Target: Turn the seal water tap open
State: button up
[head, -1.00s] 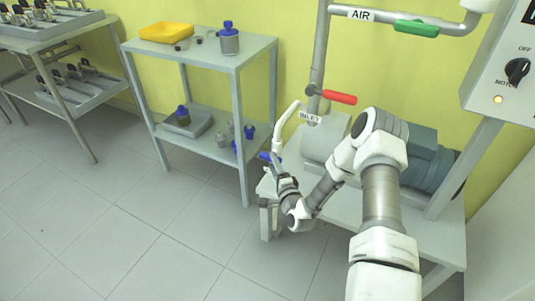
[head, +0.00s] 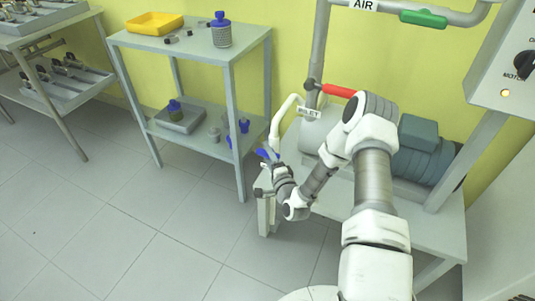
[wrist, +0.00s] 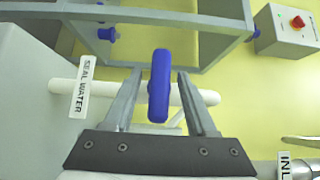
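The seal water tap's blue handle (wrist: 158,85) stands between the two fingers of my gripper (wrist: 158,78) in the wrist view. The fingers are apart, with a visible gap on each side of the handle. The handle lies crosswise to the white pipe (wrist: 68,86), which runs left to right behind it. A "SEAL WATER" label (wrist: 83,88) hangs on the pipe at the left. In the head view, my gripper (head: 271,161) is at the blue handle (head: 264,154) by the bench's left end; details there are too small to tell.
A shelf (head: 245,52) with bottles stands left. A control box (wrist: 285,28) shows upper right. The floor at left is clear.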

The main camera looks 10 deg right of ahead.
grip_shut()
jog(key=shift+r, duration=0.1)
jog(key=n+g+p, duration=0.1)
jog(key=p, duration=0.1)
jog(key=shift+a+r+n+g+h+p, duration=0.1)
jog(key=shift+r+n+g+h+p, duration=0.2)
jog(key=shift+n+g+p, duration=0.1)
jog(key=n+g+h+p, duration=0.1)
jog(key=n+g+p, duration=0.1)
jog(key=g+p, duration=0.1)
jog(key=shift+w+f+n+h+p, duration=0.1)
jog(key=shift+n+h+p, duration=0.3)
jog(key=shift+p, duration=0.1)
jog(key=n+g+h+p, duration=0.2)
jog(key=g+p, duration=0.1)
jog(key=shift+a+n+h, duration=0.15)
jog(key=shift+n+h, duration=0.15)
jog(key=shift+h, duration=0.1)
jog(key=shift+f+n+g+h+p, duration=0.2)
jog(key=shift+n+g+h+p, duration=0.5)
jog(key=shift+g+h+p, duration=0.35)
